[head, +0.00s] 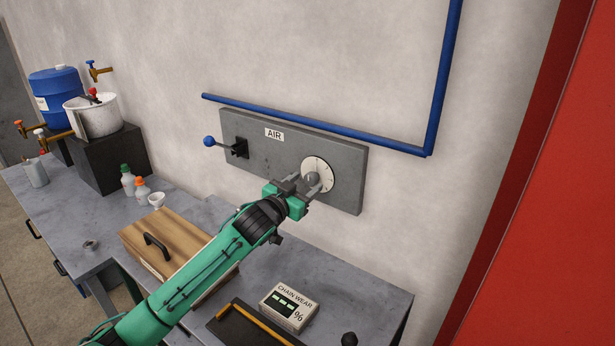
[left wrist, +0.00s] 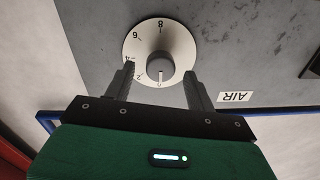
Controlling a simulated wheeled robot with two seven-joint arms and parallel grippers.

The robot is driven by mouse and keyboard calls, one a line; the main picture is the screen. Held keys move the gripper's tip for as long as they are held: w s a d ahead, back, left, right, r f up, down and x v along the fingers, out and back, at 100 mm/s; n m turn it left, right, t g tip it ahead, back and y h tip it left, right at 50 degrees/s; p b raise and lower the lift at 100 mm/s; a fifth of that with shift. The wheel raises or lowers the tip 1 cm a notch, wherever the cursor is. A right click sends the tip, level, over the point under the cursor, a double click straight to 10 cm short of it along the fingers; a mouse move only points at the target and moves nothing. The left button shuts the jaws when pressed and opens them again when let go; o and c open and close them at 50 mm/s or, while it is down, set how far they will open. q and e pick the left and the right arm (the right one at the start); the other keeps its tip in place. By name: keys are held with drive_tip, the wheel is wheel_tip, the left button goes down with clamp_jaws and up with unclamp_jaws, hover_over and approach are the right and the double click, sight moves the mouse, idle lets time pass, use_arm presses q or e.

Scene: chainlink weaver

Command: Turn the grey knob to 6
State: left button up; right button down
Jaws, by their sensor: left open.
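The grey knob (head: 312,178) sits at the centre of a white numbered dial (head: 326,168) on the grey AIR panel (head: 350,190). In the left wrist view the knob (left wrist: 159,66) and dial (left wrist: 178,42) appear upside down, with 6 and 8 readable; the small digits near the fingers are hard to read. A pale mark on the knob points toward the bottom of that picture, near the 0. My left gripper (head: 300,184) is open in front of the dial, and its fingers (left wrist: 160,88) stand either side of the knob, apart from it. My right gripper is not in view.
A lever with a blue ball (head: 209,141) sticks out at the panel's left. A blue pipe (head: 310,122) runs above the panel. A red surface (head: 560,200) stands at right.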

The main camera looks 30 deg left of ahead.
use_arm(q)
drive_tip(key=shift+w+d, duration=0.1)
drive_tip(key=shift+w, duration=0.85)
drive_tip(key=c, duration=1)
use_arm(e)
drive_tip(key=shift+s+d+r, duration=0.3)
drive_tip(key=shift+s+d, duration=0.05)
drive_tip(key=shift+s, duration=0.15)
